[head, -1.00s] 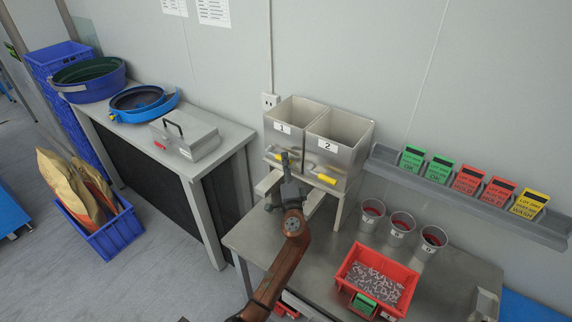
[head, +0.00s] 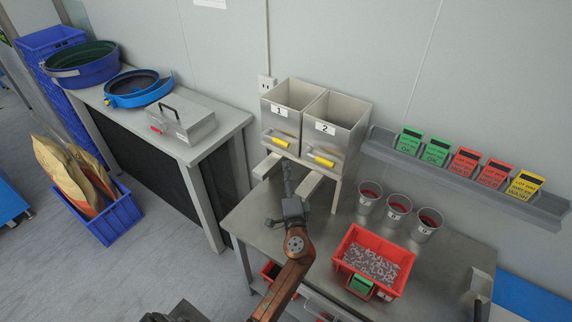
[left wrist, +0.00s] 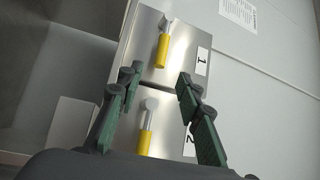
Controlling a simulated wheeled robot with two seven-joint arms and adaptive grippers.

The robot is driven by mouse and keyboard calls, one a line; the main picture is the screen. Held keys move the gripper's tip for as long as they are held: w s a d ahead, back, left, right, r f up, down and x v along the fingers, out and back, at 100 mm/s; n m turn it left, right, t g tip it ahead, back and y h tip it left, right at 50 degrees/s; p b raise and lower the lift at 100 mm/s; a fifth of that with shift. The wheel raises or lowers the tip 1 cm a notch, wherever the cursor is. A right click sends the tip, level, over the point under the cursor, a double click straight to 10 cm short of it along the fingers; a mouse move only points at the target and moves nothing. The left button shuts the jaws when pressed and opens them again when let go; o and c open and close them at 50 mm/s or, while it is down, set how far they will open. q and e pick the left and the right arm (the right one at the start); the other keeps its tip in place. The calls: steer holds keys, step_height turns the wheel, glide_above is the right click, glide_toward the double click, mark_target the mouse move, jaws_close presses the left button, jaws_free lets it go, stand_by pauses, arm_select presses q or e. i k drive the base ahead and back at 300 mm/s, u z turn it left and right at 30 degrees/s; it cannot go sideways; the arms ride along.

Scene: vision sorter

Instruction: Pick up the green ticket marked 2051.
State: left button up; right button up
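Two green tickets stand at the left end of the wall ledge: one at the far left (head: 409,141) and one beside it (head: 436,151). Another green ticket (head: 361,285) is on the front of the red bin (head: 345,240). The lot numbers are too small for me to read, so I cannot tell which is 2051. My left gripper (head: 287,172) is in front of the two hoppers, well left of the ledge and tickets. In the left wrist view its fingers (left wrist: 158,95) are spread apart with nothing between them. My right gripper is not in view.
Metal hoppers 1 (head: 279,124) and 2 (head: 325,143) with yellow handles stand behind my left gripper. Three grey cups (head: 398,213) stand between ledge and red bin. Two red tickets (head: 464,163) and a yellow one (head: 525,186) share the ledge (head: 550,220). The table's right side is mostly clear.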

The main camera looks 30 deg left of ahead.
mark_target(360, 281)
steer(key=k, duration=1)
